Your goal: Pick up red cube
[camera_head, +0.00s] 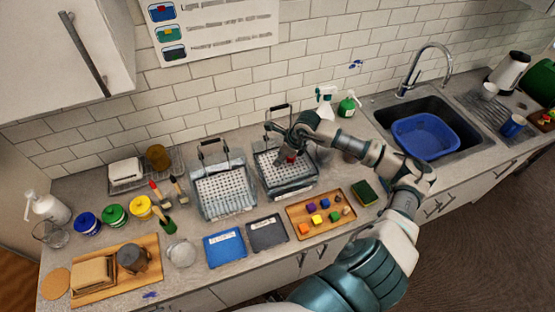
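A small red cube (291,158) shows just below and beside my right gripper (282,155), at the right-hand wire basket (284,188). My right arm reaches in from the lower right and its gripper points down over that basket. The fingers are small and dark here, so I cannot tell whether they are closed on the cube or apart from it. My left gripper is out of view.
A second wire basket (225,197) stands to the left. A sponge (365,193) lies right of the tray. The sink holds a blue basin (425,137). Jars and brushes crowd the left.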

